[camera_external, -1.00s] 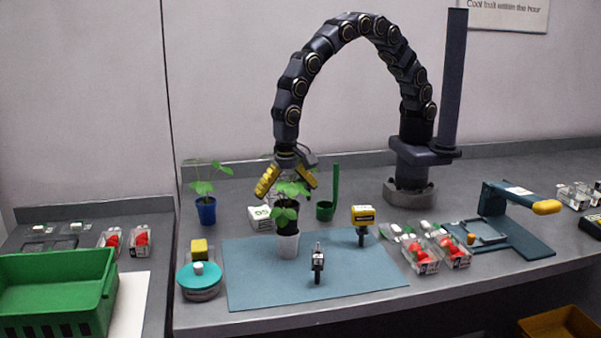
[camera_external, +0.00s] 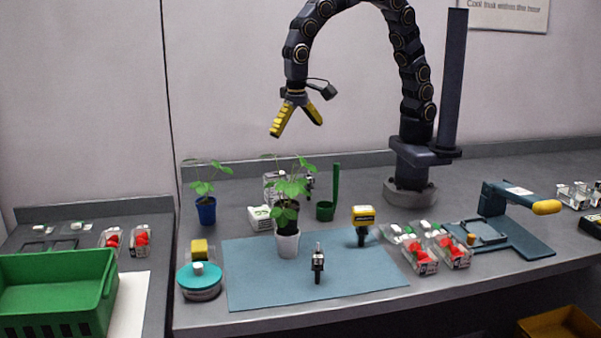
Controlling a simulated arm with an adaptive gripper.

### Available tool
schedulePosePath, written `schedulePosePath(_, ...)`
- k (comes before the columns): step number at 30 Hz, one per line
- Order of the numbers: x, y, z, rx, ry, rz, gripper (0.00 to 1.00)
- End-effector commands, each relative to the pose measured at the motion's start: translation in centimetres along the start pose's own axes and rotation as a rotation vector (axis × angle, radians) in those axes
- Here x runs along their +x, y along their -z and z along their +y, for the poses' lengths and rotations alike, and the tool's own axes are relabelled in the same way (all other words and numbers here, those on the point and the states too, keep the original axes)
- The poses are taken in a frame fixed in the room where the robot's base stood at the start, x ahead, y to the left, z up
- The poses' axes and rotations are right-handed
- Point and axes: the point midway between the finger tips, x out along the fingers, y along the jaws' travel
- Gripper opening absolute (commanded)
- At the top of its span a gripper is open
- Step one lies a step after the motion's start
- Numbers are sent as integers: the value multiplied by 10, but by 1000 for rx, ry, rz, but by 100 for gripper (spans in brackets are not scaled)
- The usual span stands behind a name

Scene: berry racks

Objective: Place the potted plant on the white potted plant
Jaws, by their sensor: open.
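A green leafy plant (camera_external: 290,186) in a dark pot (camera_external: 286,217) stands upright at the mouth of the white pot (camera_external: 288,244). I cannot tell how deep the dark pot sits in it. The white pot stands on the blue mat. My gripper (camera_external: 297,128), with yellow fingers, is open and empty above the plant, clear of its leaves. Another plant, in a blue pot (camera_external: 206,211), stands at the back left of the bench.
The blue mat (camera_external: 255,285) also carries a small dark clamp-like tool (camera_external: 318,262) and a yellow-topped device (camera_external: 362,222). A green holder (camera_external: 325,210) and white box (camera_external: 260,218) stand behind. Berry punnets (camera_external: 424,256) lie right; a teal-lidded tub (camera_external: 199,278) is left. The mat's front is clear.

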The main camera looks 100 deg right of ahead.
Motion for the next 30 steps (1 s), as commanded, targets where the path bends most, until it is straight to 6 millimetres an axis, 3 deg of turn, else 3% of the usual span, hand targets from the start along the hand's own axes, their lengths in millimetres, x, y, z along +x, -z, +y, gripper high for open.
schedulePosePath(1, -15, 12, 27, -69, -2, -1, 97)
schedulePosePath(6, -40, 30, 115, -352, -35, -24, 97)
schedulePosePath(12, -50, 26, 215, -699, -51, -71, 97)
schedulePosePath(15, -49, 18, 254, -847, -49, -82, 97)
schedulePosePath(21, -40, 6, 296, -1028, -52, -108, 97)
schedulePosePath(30, -40, 3, 302, -1064, -48, -112, 97)
